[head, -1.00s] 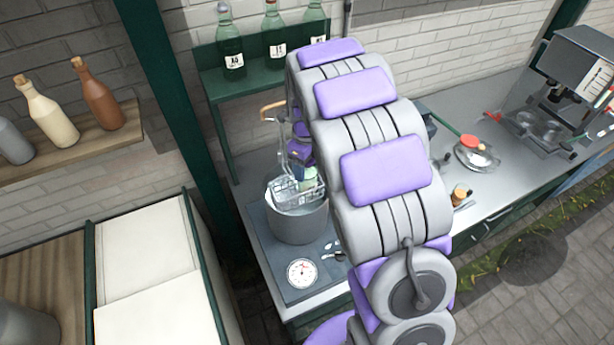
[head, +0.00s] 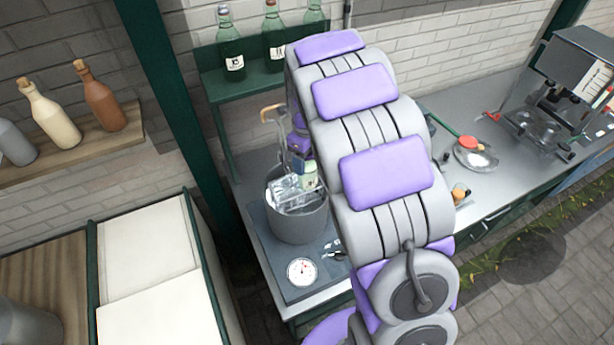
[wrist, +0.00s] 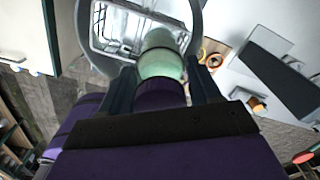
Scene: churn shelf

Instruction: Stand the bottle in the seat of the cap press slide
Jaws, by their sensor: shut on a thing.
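My gripper (wrist: 162,88) is shut on a pale green bottle (wrist: 160,62). In the head view the bottle (head: 309,178) is small and partly hidden by my arm, at the mouth of a grey pot (head: 298,224). In the wrist view the bottle overlaps the pot's rim and a wire basket (wrist: 118,32) inside it. I cannot tell how far its lower end reaches into the pot. A grey machine (head: 580,66) on the far right of the counter looks like the cap press. Its slide and seat are not clearly made out.
The pot stands at the counter's left end beside a round dial (head: 301,271). A green shelf (head: 250,80) with several bottles is above. My arm hides the middle.

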